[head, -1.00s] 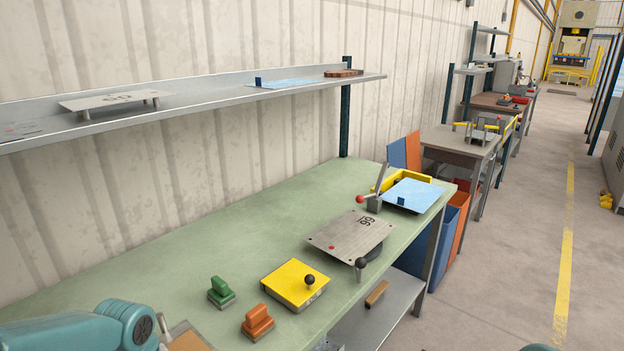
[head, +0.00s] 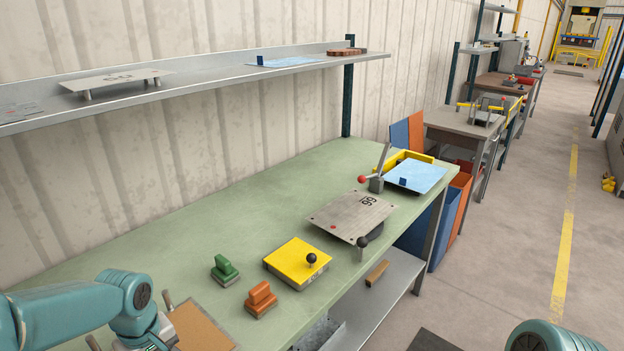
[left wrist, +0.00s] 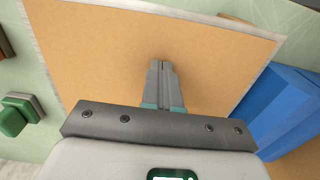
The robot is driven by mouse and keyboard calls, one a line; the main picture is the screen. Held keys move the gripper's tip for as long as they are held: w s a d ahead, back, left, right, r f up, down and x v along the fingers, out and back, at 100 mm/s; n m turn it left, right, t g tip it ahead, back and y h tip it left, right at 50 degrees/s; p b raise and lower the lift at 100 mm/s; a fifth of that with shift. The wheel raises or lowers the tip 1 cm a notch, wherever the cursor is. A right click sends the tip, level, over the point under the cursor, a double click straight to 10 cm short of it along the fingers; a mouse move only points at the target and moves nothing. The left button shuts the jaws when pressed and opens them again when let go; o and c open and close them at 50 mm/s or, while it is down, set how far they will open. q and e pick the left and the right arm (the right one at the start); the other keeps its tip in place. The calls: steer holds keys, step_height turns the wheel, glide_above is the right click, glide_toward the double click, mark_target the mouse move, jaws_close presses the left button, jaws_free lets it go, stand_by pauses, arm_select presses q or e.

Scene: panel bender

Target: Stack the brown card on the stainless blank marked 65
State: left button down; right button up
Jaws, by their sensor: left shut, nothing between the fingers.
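The brown card (head: 203,328) lies at the front left of the green bench, partly cut off by the picture's lower edge. It fills much of the left wrist view (left wrist: 100,55), with a pale rim along its edges. My left gripper (left wrist: 163,66) is shut and empty, its fingertips over the card; I cannot tell whether they touch it. In the head view my left arm hides the fingers. A stainless blank (head: 345,213) with a dark number and a red dot lies mid-bench; its number is hard to read. Another numbered stainless plate (head: 115,80) stands on the shelf. My right gripper is out of view.
An orange-brown block (head: 261,300), a green block (head: 225,270) and a yellow plate with a black knob (head: 293,263) lie between card and blank. A red-knobbed lever (head: 378,177) and a blue sheet (head: 415,176) are beyond the blank. The bench's back left is clear.

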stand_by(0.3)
arm_select(q)
steer(key=shift+w+r+p, duration=0.1)
steer(key=shift+r+p, duration=0.6)
steer(key=shift+r, duration=0.15)
step_height(320, 180, up, 5)
steer(key=p, duration=0.3)
steer(key=shift+r, duration=0.1)
